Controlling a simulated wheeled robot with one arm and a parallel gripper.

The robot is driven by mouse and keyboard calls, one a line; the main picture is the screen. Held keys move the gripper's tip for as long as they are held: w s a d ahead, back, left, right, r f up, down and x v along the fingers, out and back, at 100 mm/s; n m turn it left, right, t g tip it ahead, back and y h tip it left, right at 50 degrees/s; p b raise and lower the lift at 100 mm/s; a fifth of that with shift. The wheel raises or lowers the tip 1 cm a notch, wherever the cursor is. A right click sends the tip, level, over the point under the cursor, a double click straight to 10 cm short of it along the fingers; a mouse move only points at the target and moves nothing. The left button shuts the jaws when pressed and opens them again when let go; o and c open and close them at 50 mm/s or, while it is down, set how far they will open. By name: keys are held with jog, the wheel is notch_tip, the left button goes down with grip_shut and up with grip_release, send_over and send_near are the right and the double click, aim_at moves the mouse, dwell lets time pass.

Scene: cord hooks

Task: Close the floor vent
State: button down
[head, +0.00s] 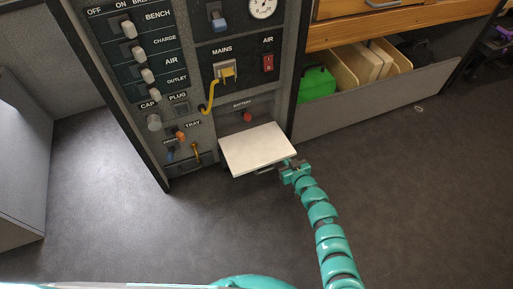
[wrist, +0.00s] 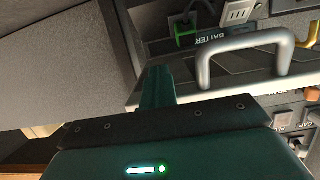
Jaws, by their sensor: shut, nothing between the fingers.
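I cannot make out a floor vent in either view. My gripper (head: 295,167) is at the right front corner of a pale flat panel (head: 258,149) that juts out low on the cabinet, below the BATTERY label. Its fingers are shut with nothing between them. In the wrist view the closed fingers (wrist: 157,87) point up, to the left of a metal bar handle (wrist: 245,45). They look apart from the handle. The handle's dark underside also shows at the panel's front edge in the head view (head: 268,170).
The dark cabinet has several switches (head: 129,28), a yellow cord (head: 212,92) and a red switch (head: 268,63). To the right, a low grey bin (head: 375,102) holds a green case (head: 318,83) and boards. Grey floor (head: 420,190) is open to the right.

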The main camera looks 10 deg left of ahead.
aim_at(279, 145)
jog(key=shift+w+a+r+p, duration=0.55)
jog(key=shift+w+r+p, duration=0.15)
jog(key=shift+r+p, duration=0.4)
jog(key=shift+w+a+r+p, duration=0.5)
jog(key=shift+w+r+p, duration=0.3)
jog(key=shift+r, duration=0.45)
jog(key=shift+w+a+r+p, duration=0.6)
jog(key=shift+r+p, duration=0.5)
jog(key=shift+r, duration=0.1)
jog(key=w+a+r+p, duration=0.3)
jog(key=w+r+p, duration=0.2)
jog(key=r, duration=0.3)
jog(key=shift+w+a+r+p, duration=0.15)
jog(key=shift+a+p, duration=0.15)
jog(key=shift+a, duration=0.05)
jog(key=shift+w+a+b, duration=0.6)
jog(key=shift+w+b, duration=0.1)
jog(key=shift+w, duration=0.15)
jog(key=shift+s+d, duration=0.1)
jog(key=shift+s+d+p, duration=0.8)
jog(key=shift+s+p, duration=0.35)
jog(key=shift+p, duration=0.3)
